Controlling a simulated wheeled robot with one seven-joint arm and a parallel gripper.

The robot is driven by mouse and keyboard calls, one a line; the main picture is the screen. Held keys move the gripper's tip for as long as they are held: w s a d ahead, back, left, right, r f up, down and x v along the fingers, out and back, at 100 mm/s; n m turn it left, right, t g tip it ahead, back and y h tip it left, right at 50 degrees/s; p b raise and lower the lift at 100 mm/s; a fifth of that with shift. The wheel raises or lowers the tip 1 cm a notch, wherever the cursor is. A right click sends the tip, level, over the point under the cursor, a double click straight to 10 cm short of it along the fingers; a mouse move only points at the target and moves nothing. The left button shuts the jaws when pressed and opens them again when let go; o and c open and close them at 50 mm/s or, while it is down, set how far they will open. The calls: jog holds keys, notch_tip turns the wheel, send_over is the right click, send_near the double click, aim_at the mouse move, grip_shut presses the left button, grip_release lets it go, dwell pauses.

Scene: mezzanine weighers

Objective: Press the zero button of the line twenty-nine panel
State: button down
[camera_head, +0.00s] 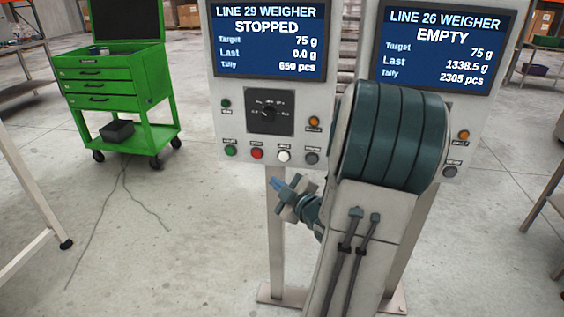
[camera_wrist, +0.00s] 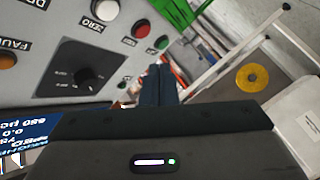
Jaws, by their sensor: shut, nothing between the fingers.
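The line 29 panel (camera_head: 242,128) stands upright on a post, its screen reading LINE 29 WEIGHER, STOPPED, 0.0 g. Its white zero button (camera_head: 284,156) is in the bottom row, between a red button (camera_head: 257,153) and a grey one (camera_head: 312,157). In the wrist view the panel is turned, and the white button (camera_wrist: 105,9) labelled ZERO shows at the top edge. My gripper (camera_head: 276,184) is shut and empty, just below the button row in the head view. In the wrist view its fingertips (camera_wrist: 158,70) appear apart from the buttons.
The line 26 panel (camera_head: 479,130) stands to the right, partly hidden by my arm. A rotary dial (camera_head: 268,112), an orange button (camera_head: 314,122) and green buttons (camera_head: 230,150) lie near the zero button. A green tool cart (camera_head: 115,75) stands at left; the floor between is mostly free.

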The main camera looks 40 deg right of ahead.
aim_at(284, 157)
jog(key=shift+s, duration=0.1)
dwell(0.3)
jog(key=w+d, duration=0.2)
jog(key=d, duration=0.1)
jog(key=w+d, duration=0.3)
jog(key=shift+w+d, duration=0.35)
jog(key=shift+d, duration=0.05)
jog(key=shift+w+d, duration=0.1)
dwell(1.9)
jog(key=shift+w+d, duration=0.15)
jog(key=shift+d, duration=0.05)
